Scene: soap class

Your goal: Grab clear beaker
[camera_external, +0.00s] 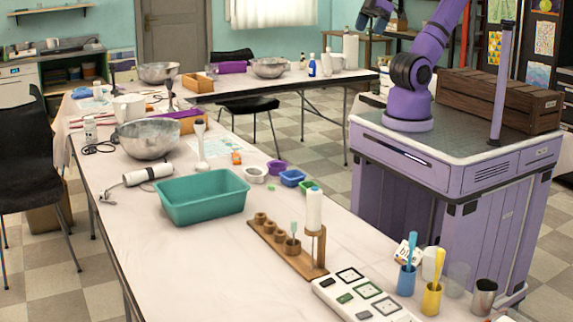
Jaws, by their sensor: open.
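A clear, see-through beaker (457,280) stands upright near the front right of the long white table. It is beside a yellow cup and a metal cup. My gripper (372,14) is at the top edge of the view, partly cut off. It is open, with nothing seen between its fingers. It is high up and far from the beaker, beyond the table's right side.
Next to the beaker stand a blue cup (406,281), a yellow cup (431,301) and a metal cup (484,297). A white panel (366,297), a wooden rack (287,252) and a teal tub (203,195) lie further left. A wooden crate (497,101) sits on my base.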

